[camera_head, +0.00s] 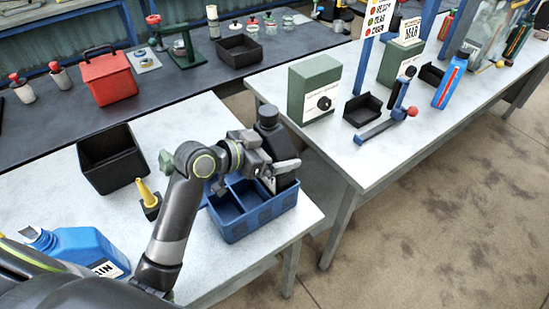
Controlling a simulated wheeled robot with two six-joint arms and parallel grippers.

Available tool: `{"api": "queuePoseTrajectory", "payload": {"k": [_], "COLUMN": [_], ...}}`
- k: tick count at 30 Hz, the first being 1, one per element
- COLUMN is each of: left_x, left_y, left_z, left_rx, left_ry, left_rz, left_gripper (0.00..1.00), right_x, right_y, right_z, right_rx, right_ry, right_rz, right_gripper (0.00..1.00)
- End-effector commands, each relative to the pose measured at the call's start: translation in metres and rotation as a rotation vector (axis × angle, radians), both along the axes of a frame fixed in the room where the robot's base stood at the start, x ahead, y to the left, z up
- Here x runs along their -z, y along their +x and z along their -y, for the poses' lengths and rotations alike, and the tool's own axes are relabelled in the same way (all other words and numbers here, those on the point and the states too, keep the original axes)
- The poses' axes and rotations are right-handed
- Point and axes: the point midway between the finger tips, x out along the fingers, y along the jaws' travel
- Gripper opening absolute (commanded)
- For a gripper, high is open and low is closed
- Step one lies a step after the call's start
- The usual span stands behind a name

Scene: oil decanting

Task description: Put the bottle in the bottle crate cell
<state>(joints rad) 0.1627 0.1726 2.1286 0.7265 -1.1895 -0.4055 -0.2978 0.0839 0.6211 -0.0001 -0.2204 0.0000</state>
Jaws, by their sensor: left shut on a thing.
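A black bottle (270,133) is held roughly upright at the right end of the blue bottle crate (238,230). My left gripper (270,168) reaches in from the left over the crate and is shut on the bottle. The bottle's lower part is at the crate's right cells; the crate wall and gripper hide its base, so I cannot tell how deep it sits. The crate's left and middle cells look empty. My right gripper is not in view.
A black bin (111,158), a yellow funnel (146,193) and a blue jug (78,250) stand left of the crate. A green box (313,88) stands on the table to the right. A gap separates the tables.

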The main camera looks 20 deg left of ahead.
Motion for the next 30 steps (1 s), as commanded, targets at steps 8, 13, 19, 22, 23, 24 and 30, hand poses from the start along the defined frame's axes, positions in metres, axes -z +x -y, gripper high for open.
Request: {"api": "queuePoseTrajectory", "payload": {"k": [8,13,19,22,23,24,30], "left_x": [0.03,0.034,0.035,0.039,0.039,0.039,0.038], "left_y": [0.0,0.0,0.0,0.0,0.0,0.0,0.0], "left_z": [0.001,0.001,0.0,0.0,0.0,0.0,0.0], "left_rx": [-0.001,-0.001,-0.001,0.0,0.0,0.0,0.0], "left_ry": [-0.005,-0.003,-0.003,0.001,0.001,0.001,0.001], "left_rz": [0.003,0.006,0.006,-0.002,-0.002,-0.002,-0.002], "left_gripper": [0.37,0.37,0.37,0.98,1.0,1.0,1.0], "right_x": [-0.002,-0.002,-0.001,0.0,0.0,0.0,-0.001], "right_y": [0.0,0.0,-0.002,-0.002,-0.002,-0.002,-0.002], "right_z": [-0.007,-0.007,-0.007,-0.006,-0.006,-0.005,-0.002], "right_rx": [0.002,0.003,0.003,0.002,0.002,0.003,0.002], "right_ry": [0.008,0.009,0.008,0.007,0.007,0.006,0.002], "right_rz": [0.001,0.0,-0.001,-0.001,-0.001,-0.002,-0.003], "right_gripper": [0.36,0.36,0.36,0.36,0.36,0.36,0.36]}}
